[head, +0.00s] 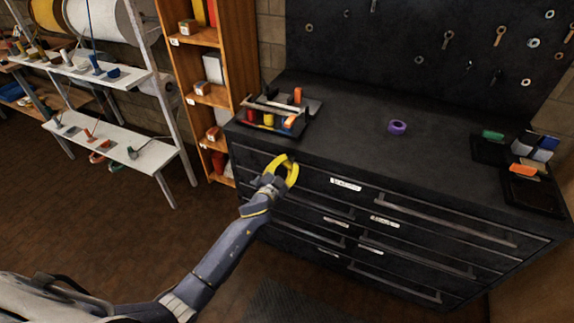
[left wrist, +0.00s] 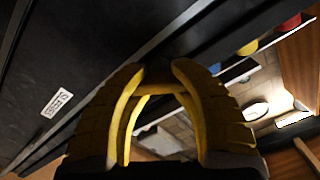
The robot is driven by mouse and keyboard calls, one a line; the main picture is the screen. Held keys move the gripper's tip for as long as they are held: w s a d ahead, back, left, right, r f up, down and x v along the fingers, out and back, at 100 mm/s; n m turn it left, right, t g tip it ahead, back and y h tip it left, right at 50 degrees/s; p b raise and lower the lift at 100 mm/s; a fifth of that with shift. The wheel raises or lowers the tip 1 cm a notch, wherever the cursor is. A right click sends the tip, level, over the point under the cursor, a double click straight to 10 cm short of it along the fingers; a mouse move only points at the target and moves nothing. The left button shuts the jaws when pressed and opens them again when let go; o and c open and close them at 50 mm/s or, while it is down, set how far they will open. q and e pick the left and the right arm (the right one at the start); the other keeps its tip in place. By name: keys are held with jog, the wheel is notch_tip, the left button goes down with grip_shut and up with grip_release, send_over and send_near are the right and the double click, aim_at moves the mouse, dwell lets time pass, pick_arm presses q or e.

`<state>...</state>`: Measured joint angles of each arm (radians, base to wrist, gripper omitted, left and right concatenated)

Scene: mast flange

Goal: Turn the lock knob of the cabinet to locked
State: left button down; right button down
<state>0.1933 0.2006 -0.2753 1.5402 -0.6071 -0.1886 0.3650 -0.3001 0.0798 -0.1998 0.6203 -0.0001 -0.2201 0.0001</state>
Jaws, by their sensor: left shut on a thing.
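The black cabinet (head: 345,150) has several drawers with long handles and white labels on its front. My left gripper (head: 284,165), with yellow fingers, is at the upper left of the cabinet front, just below the top edge. In the left wrist view its fingertips (left wrist: 158,74) close around a small dark piece at the cabinet front (left wrist: 75,65). I take this piece to be the lock knob, though the fingers hide most of it. I cannot tell which way it is turned. My right gripper is not in view.
On the cabinet top are a dark tray (head: 310,108) with tools, a purple tape roll (head: 397,127) and dark trays (head: 530,194) with coloured boxes at right. A wooden shelf (head: 200,95) stands close to the left. The floor in front (head: 120,220) is clear.

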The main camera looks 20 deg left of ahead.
pick_arm(q)
jog(key=m, duration=0.5)
jog(key=shift+m, duration=0.3)
jog(key=m, duration=0.5)
jog(key=shift+m, duration=0.3)
jog(key=c, duration=1.2)
grip_release()
jog(key=shift+c, duration=0.2)
jog(key=shift+o, duration=1.4)
jog(key=shift+o, duration=0.2)
jog(key=shift+s, duration=0.15)
